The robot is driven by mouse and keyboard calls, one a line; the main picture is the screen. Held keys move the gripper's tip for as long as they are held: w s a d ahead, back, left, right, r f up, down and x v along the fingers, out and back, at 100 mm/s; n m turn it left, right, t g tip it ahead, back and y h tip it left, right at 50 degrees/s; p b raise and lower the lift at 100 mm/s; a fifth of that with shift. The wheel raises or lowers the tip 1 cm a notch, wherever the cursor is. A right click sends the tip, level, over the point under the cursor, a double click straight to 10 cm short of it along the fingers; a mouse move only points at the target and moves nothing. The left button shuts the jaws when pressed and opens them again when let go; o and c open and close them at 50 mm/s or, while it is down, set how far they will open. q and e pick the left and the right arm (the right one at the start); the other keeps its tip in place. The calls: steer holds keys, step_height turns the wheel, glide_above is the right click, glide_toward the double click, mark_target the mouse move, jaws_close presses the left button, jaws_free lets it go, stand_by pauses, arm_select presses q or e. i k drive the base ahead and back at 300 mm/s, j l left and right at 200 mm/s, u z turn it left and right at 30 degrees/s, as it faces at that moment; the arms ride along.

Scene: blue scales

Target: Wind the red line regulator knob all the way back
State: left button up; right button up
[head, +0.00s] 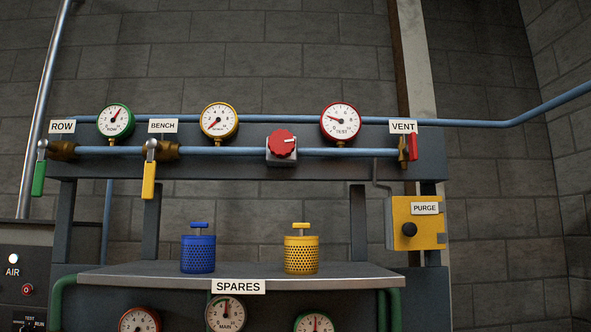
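The red regulator knob (282,144) sits on a pale block on the lower blue pipe, with a white pointer mark directed to the right. The red-rimmed gauge (341,123), labelled TEST, stands up and right of the knob. Its needle points to the upper left. Neither of my grippers shows in the head view, so nothing of mine is seen touching the knob.
Green (39,178) and yellow (149,180) valve handles hang at left; a red VENT handle (412,147) is at right. A yellow PURGE box (418,223) sits lower right. Blue (198,253) and yellow (301,253) canisters stand on the SPARES shelf (130,275) below.

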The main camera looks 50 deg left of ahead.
mark_target(282, 143)
steer(key=u, duration=1.9)
